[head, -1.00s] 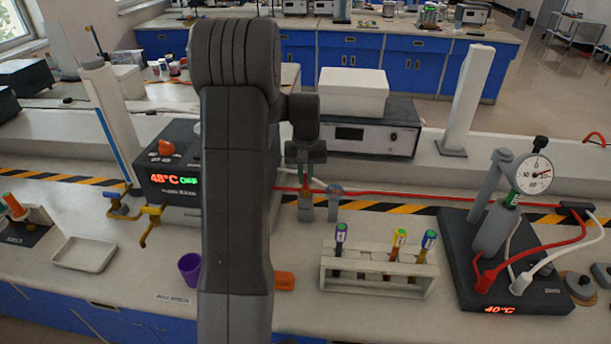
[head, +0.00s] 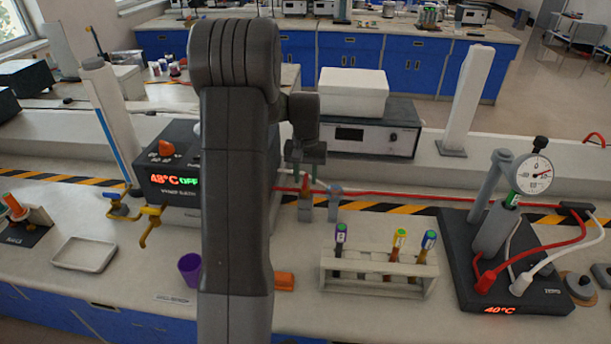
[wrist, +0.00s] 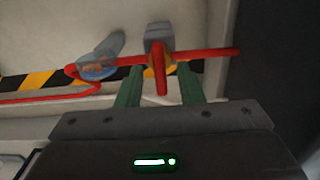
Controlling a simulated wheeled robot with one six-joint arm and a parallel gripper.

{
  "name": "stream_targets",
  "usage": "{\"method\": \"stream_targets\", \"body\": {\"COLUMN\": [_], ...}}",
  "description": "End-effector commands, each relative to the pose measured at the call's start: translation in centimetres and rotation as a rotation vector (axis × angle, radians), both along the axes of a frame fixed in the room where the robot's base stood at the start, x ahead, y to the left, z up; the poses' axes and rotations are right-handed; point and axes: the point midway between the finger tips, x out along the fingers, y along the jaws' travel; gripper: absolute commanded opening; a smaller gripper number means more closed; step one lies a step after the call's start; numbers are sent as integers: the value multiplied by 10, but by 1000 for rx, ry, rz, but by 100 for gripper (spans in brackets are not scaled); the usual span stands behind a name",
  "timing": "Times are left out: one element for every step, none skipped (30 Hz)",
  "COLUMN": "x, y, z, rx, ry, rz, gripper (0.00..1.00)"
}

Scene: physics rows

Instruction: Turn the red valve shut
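The red valve shows in the wrist view as a red lever (wrist: 161,85) pointing toward the camera, below a grey block (wrist: 158,45) with a brass-coloured part. In the head view its brownish body (head: 305,211) stands on the bench, partly hidden by my gripper (head: 305,177). In the wrist view my gripper (wrist: 158,72) is open, with one green finger on each side of the lever. Gaps show between the lever and both fingers. A red bar or tube (wrist: 212,53) crosses behind the fingertips.
A grey post (head: 335,203) stands just right of the valve, and a red tube (head: 400,195) runs right. A test tube rack (head: 375,287) stands in front at the right. A heater box (head: 165,190) with a yellow tap is at the left, near a purple cup (head: 190,268).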

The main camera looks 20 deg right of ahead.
Motion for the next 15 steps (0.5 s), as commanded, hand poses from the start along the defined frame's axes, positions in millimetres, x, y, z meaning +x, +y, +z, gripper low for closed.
{"method": "stream_targets", "body": {"x": [0,0,0,0,0,0,0,0,0,0,0,0,0,0,0], "y": [0,0,0,0,0,0,0,0,0,0,0,0,0,0,0], "z": [0,0,-1,-1,-1,-1,-1,0,1,3,6,10,15,20,27], "rx": [1,1,1,1,1,1,1,1,1,1,1,-1,-1,-1,-2], "ry": [1,1,1,1,2,2,2,2,1,1,1,-1,-2,-1,-3], "rz": [0,0,0,0,1,1,1,1,1,1,1,1,1,1,1], "gripper": [34,34,34,34,34,34,34,34,34,34,34,34,34,34,34]}}
